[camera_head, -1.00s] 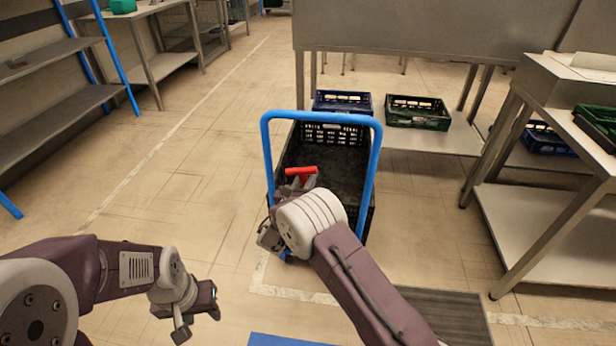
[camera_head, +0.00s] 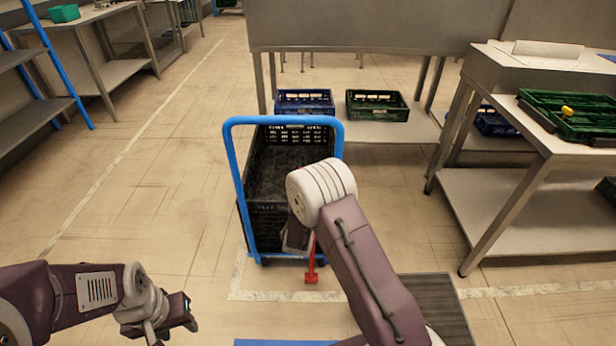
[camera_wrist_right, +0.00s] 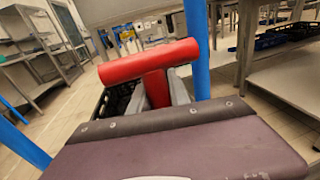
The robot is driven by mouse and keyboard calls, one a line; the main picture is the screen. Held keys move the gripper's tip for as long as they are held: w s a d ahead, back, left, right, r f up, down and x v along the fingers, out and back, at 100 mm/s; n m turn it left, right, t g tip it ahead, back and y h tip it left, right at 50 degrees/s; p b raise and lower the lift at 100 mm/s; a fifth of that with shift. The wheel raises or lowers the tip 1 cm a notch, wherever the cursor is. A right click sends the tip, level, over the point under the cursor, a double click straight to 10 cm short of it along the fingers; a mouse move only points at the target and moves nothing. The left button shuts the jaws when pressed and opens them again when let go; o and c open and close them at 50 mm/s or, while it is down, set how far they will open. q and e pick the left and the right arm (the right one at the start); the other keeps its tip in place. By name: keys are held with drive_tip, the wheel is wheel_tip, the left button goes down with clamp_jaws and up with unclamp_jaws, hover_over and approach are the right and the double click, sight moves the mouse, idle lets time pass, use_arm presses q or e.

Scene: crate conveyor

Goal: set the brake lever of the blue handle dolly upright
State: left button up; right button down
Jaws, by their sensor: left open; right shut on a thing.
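The dolly with the blue handle (camera_head: 231,160) stands ahead of me with a black crate (camera_head: 268,225) on it. Its red brake lever (camera_wrist_right: 150,65) shows in the right wrist view as a crossbar on a short stem. My right gripper (camera_wrist_right: 157,92) is shut on the stem just below the crossbar. In the head view my right wrist hides that grip. A red lower part of the lever (camera_head: 311,265) shows low by the dolly's right post. I cannot tell the lever's exact angle. My left gripper (camera_head: 174,331) is open and empty, low at the left, away from the dolly.
Blue (camera_head: 305,95) and green (camera_head: 377,98) crates sit on the low shelf behind the dolly. A metal table (camera_head: 510,160) with green crates (camera_head: 570,122) stands at the right. The floor left of the dolly is clear. A dark mat (camera_head: 432,305) lies front right.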

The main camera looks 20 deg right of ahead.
drive_tip(key=shift+s+d, duration=0.15)
drive_tip(key=shift+d, duration=0.25)
drive_tip(key=c, duration=1.6)
unclamp_jaws()
drive_tip(key=shift+c, duration=0.2)
drive_tip(key=o, duration=0.4)
drive_tip(key=shift+d, duration=0.15)
drive_tip(key=p+v, duration=0.2)
drive_tip(key=v, duration=0.7)
